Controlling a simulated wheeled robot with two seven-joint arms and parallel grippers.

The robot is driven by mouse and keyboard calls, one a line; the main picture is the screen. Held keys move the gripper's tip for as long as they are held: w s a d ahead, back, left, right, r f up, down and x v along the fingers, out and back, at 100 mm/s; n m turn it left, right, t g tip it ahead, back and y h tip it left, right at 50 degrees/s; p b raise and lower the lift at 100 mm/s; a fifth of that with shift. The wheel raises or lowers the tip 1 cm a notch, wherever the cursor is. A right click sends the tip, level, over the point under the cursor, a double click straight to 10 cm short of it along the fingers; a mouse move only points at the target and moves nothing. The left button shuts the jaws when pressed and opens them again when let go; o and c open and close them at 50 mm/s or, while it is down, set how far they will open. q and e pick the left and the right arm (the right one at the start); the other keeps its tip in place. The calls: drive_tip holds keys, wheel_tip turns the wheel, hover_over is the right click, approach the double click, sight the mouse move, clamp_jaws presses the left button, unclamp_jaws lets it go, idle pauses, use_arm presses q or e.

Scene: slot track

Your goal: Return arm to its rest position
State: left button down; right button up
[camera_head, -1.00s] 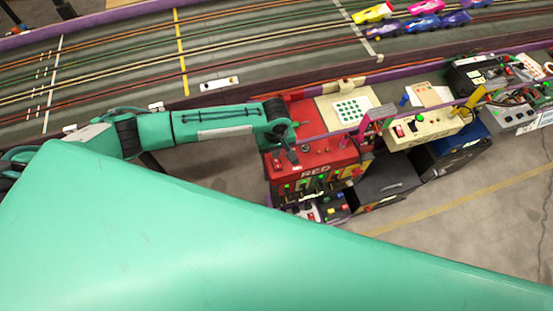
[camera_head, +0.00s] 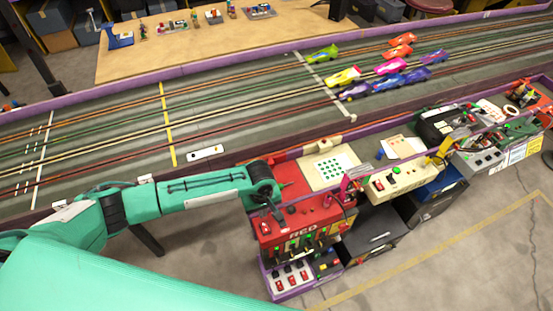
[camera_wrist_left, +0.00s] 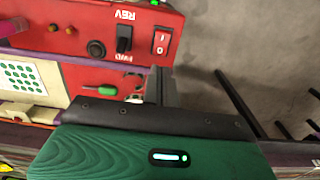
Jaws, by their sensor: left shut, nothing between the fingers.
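My left arm (camera_head: 205,188) is green and black and reaches in from the left in the head view. Its gripper (camera_head: 273,216) points down over the red control box (camera_head: 305,222) marked RED. The gripper is shut and empty. In the left wrist view the dark gripper fingers (camera_wrist_left: 160,86) show beside the red box's front panel (camera_wrist_left: 85,30), with its black REV/FWD switch (camera_wrist_left: 124,40) and a rocker switch (camera_wrist_left: 161,42). I cannot tell whether the fingers touch the box. My right gripper is not in view.
The slot track (camera_head: 110,140) runs behind the arm, with several toy cars (camera_head: 343,77) at the upper right. A cream control box (camera_head: 400,180) and black cases (camera_head: 372,233) stand right of the red box. A wooden table (camera_head: 190,45) is at the back. Concrete floor (camera_head: 430,265) is clear in front.

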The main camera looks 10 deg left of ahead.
use_arm(q)
drive_tip(key=s+d+r+m+t+h, duration=0.2)
drive_tip(key=s+d+r+m+h, duration=0.3)
drive_tip(key=s+d, duration=0.5)
drive_tip(key=s+a+r+m+t+y, duration=0.1)
drive_tip(key=s+a+r+m+y, duration=0.1)
drive_tip(key=s+a+r, duration=0.5)
drive_tip(key=s+a+r+m+t+y, duration=0.1)
drive_tip(key=s+a+m+y, duration=0.15)
drive_tip(key=s+a, duration=0.65)
drive_tip(key=w+a+f+g, duration=0.1)
drive_tip(key=w+f, duration=0.1)
drive_tip(key=f, duration=1.3)
drive_tip(key=w+a+f+g, duration=0.1)
drive_tip(key=w+f, duration=0.1)
drive_tip(key=f, duration=1.3)
drive_tip(key=s+a+f, duration=0.2)
drive_tip(key=s+f, duration=0.8)
drive_tip(key=s+a+f+g, duration=0.1)
drive_tip(key=s+f, duration=0.9)
drive_tip(key=f, duration=0.1)
drive_tip(key=shift+s+a, duration=0.15)
drive_tip(key=shift+a, duration=0.25)
